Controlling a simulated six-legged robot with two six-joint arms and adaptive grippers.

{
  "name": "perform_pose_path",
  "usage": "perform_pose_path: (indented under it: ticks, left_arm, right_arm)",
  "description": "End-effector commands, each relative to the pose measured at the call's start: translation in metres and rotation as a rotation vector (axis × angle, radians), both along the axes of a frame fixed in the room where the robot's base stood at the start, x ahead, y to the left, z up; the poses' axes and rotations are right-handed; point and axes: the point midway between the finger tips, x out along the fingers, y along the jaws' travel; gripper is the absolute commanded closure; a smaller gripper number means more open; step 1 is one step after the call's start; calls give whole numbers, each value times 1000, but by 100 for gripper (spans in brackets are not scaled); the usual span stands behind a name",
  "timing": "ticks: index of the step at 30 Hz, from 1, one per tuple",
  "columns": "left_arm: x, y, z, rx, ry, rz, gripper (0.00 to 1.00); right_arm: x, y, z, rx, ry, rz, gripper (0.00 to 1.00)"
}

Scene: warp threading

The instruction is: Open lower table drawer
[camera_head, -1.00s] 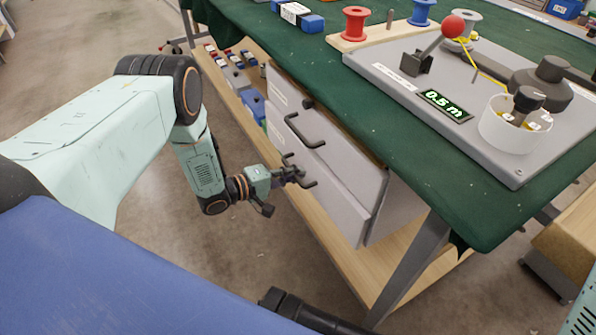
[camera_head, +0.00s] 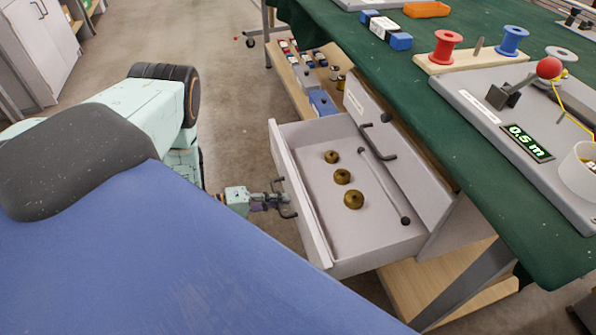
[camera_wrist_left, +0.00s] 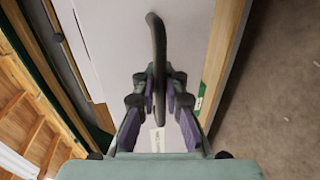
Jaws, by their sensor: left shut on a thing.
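The lower table drawer (camera_head: 309,203) is pulled well out from under the table, on the left of its cabinet. Several round brass-coloured pieces (camera_head: 342,177) and a thin rod with dark ends (camera_head: 384,186) lie inside it. My left gripper (camera_head: 281,201) is shut on the dark handle (camera_head: 289,213) on the drawer's outer face. In the left wrist view, the handle (camera_wrist_left: 155,40) runs between the two fingers of the left gripper (camera_wrist_left: 158,95). My right gripper does not show.
The upper drawer (camera_head: 395,150) is closed and has its own dark handle. The green-covered table (camera_head: 470,140) carries spools and a grey device. Bare floor (camera_head: 225,60) lies left of the drawer.

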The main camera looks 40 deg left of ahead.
Motion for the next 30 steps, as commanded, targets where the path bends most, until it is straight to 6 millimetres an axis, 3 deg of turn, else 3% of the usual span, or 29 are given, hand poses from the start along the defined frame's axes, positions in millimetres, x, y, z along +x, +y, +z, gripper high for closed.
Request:
perform_pose_path:
  ticks: [9, 25, 26, 30]
  left_arm:
    - [-25, 22, 3, -1, -9, 5, 100]
    - [-31, 28, 4, -2, -14, 4, 100]
    - [-32, 28, 4, -2, -14, 4, 90]
    - [-33, 28, 3, -1, -11, 3, 80]
  right_arm:
    - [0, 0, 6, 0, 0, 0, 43]
    - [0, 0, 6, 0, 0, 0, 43]
    - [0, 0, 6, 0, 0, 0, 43]
    - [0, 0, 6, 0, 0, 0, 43]
